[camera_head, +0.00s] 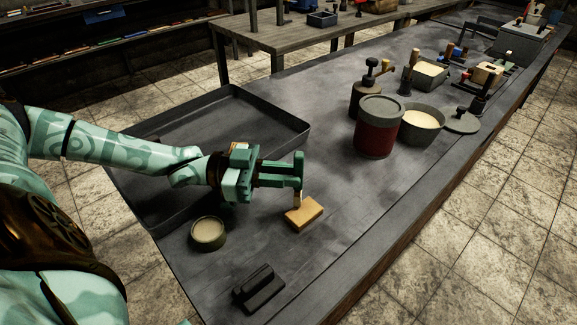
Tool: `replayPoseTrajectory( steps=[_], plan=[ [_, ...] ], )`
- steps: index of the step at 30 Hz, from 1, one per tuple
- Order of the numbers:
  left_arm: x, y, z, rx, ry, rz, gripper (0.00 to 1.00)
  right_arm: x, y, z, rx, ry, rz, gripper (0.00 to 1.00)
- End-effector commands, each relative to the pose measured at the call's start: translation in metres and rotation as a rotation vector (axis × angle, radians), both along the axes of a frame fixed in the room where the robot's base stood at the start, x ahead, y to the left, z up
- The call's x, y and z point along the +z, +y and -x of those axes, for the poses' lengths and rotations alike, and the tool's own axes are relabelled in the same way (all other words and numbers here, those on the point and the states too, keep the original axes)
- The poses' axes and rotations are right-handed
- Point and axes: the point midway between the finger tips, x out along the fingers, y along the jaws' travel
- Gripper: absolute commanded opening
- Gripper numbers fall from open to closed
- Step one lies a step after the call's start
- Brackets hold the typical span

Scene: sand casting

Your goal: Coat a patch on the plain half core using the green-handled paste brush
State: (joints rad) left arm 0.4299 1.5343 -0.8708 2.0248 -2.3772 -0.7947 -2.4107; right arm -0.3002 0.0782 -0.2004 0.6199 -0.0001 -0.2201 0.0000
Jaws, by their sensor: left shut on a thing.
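My left gripper (297,172) reaches in from the left over the bench and is shut on the green-handled paste brush. The handle is hard to tell from the green fingers. The brush's pale tip (297,198) points down at the upper edge of a tan block, which looks like the plain half core (305,214). I cannot tell whether the tip touches it, and no coated patch can be made out. A small round pot with pale contents (208,233) stands to the lower left of the block. My right gripper is not in view.
A large dark tray (285,118) lies behind my left arm. A dark block (259,288) lies near the front. A red-and-grey canister (376,128) and a bowl of pale material (422,124) stand to the right. The bench between block and canister is clear.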

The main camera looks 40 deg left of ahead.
Motion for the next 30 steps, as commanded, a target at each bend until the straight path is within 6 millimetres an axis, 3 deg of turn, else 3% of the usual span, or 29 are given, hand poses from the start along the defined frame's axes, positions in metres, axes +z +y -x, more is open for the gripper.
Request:
replayPoseTrajectory(
  steps=[15, 25, 30],
  plan=[
    [-0.001, -0.039, 0.006, 0.0, -0.001, 0.001, 0.0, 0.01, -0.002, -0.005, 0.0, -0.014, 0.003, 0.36],
    [-0.001, -0.036, 0.019, 0.001, 0.0, 0.0, 0.0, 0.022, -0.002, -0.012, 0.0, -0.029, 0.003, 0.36],
    [-0.003, -0.02, 0.017, 0.002, 0.001, -0.003, 0.0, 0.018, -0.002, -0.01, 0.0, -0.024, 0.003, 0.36]
  ],
)
